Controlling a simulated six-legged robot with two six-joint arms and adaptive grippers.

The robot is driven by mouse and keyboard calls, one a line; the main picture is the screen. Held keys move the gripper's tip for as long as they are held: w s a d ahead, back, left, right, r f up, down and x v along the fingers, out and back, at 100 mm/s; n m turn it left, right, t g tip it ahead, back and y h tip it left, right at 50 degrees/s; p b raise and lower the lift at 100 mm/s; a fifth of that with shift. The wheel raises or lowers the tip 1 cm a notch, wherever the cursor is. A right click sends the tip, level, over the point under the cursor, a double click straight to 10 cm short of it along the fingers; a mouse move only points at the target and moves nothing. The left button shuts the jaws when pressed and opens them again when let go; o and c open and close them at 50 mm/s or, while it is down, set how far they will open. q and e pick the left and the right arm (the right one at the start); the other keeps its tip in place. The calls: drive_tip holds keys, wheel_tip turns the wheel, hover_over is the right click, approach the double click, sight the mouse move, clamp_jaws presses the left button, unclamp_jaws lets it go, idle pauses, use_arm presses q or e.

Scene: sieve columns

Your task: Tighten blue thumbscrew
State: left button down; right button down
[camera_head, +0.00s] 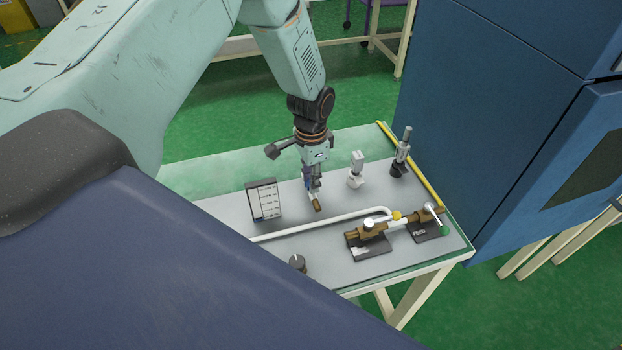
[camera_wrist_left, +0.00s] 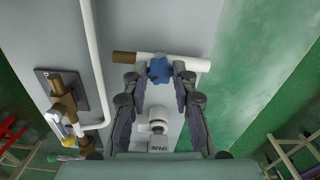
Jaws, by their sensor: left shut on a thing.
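The blue thumbscrew (camera_wrist_left: 159,70) is a star-shaped knob on a white and brown horizontal pipe in the left wrist view. My left gripper (camera_wrist_left: 157,75) has its fingertips closed on both sides of the knob. In the head view my left gripper (camera_head: 312,188) points down over the grey panel, and the knob is mostly hidden between its fingers. The pipe's brown end (camera_head: 317,206) shows just below the fingers. My right gripper does not show in either view.
A small chart board (camera_head: 263,200) stands left of the gripper. A white fitting (camera_head: 356,170) and a grey upright fitting (camera_head: 401,153) stand to its right. Brown valves (camera_head: 368,232) and a white pipe (camera_head: 330,222) lie in front. A blue cabinet (camera_head: 490,90) rises at right.

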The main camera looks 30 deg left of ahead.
use_arm(q)
drive_tip(key=shift+m, duration=1)
drive_tip(key=c, duration=1.1)
unclamp_jaws()
drive_tip(key=shift+o, duration=0.2)
drive_tip(key=shift+r, duration=0.1)
wheel_tip(320, 180, up, 12)
